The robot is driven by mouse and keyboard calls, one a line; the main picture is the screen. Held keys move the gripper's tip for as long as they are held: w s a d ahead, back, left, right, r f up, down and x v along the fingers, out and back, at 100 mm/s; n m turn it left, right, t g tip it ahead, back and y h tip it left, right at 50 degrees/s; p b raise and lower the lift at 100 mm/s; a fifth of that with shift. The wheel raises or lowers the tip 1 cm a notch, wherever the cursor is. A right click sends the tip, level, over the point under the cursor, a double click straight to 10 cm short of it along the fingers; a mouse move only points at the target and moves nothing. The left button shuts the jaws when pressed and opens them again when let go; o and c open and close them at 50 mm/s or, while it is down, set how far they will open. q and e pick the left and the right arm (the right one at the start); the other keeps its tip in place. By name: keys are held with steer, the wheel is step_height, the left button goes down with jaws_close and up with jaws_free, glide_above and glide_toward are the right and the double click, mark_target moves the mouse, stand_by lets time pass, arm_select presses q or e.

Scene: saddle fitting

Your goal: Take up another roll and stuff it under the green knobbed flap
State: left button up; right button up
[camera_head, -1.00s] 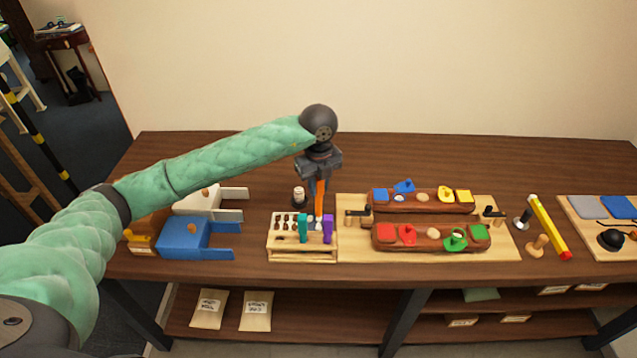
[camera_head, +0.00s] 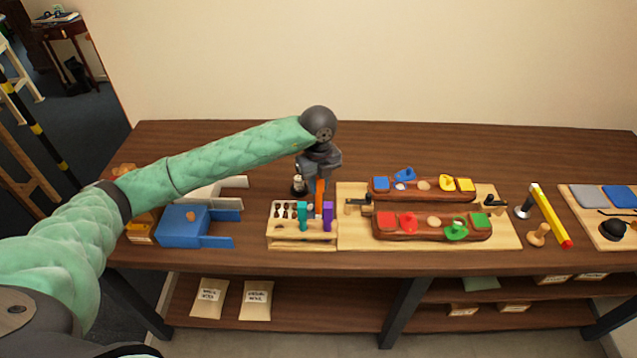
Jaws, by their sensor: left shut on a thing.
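My left gripper (camera_head: 319,183) points down over the wooden rack (camera_head: 290,238), shut on an upright orange tool (camera_head: 320,192). The tool's lower end is at the rack, between a teal handle (camera_head: 303,217) and a purple one (camera_head: 327,213). Whether it touches the rack is unclear. Small dark-and-pale pieces (camera_head: 283,208) stand in the rack's left part; I cannot tell whether they are rolls. A green knobbed flap (camera_head: 456,230) is on the front brown saddle panel (camera_head: 385,234), right of a red flap (camera_head: 409,224). What lies under the green flap is hidden. My right gripper is not in view.
A rear brown panel (camera_head: 384,196) carries a blue flap (camera_head: 404,174) and a yellow one (camera_head: 446,182). A blue box (camera_head: 183,226) stands left of the rack. A yellow bar (camera_head: 549,215) and a wooden stamp (camera_head: 537,235) lie to the right. The bench back is clear.

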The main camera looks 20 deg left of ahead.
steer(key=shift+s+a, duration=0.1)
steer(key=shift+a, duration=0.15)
arm_select(q)
steer(key=shift+f, duration=0.25)
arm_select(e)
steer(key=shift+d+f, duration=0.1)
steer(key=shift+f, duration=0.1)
arm_select(q)
steer(key=shift+f+b, duration=0.75)
steer(key=shift+b, duration=0.05)
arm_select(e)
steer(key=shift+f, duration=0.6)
arm_select(q)
steer(key=shift+s+f+b, duration=0.1)
steer(key=shift+f+b, duration=0.05)
steer(key=shift+b, duration=0.15)
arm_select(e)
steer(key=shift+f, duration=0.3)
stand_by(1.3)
